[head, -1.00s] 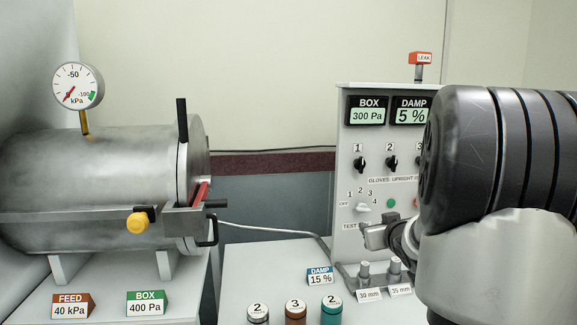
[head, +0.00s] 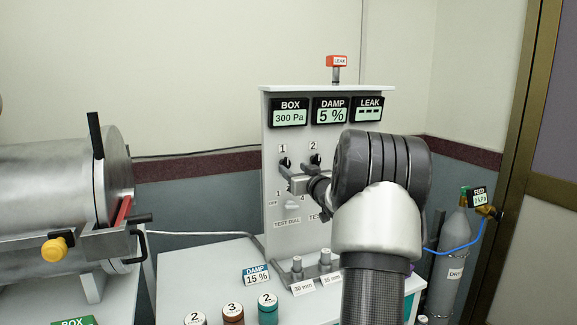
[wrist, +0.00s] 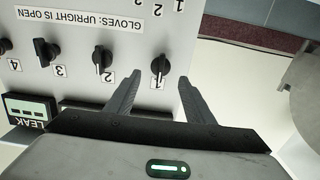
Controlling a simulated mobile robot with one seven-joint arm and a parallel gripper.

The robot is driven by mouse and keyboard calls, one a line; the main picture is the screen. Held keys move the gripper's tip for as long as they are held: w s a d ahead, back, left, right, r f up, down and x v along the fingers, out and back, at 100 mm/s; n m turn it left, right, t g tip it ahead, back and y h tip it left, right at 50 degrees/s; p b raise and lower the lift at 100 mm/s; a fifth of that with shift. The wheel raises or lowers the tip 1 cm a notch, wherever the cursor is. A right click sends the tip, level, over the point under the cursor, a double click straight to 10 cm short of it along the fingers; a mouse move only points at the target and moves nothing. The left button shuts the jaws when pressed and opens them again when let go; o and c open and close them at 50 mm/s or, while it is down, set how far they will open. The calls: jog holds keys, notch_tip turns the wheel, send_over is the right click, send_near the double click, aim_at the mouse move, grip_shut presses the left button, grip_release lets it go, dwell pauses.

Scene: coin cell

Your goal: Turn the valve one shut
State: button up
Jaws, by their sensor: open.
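Valve one is the black knob under the number 1 on the grey panel; it shows in the head view (head: 285,162) and the wrist view (wrist: 160,66). Its bar looks about upright. My gripper (head: 286,173) is in front of the panel at this knob, partly covering it in the head view. In the wrist view, which is upside down, my open gripper (wrist: 160,76) has one finger on each side of knob 1, with gaps visible. I cannot tell whether the fingertips reach the knob's depth. The label reads "GLOVES: UPRIGHT IS OPEN".
Knob 2 (wrist: 102,61) sits close beside valve one, near a finger. Knob 3 (wrist: 46,52) is farther along. A test dial (head: 291,204) is below. The BOX display (head: 289,112) reads 300 Pa. A metal chamber (head: 60,190) stands left; a gas cylinder (head: 453,260) stands right.

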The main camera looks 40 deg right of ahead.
aim_at(288, 164)
jog(key=x, duration=0.5)
jog(key=shift+w, duration=0.1)
jog(key=c, duration=1)
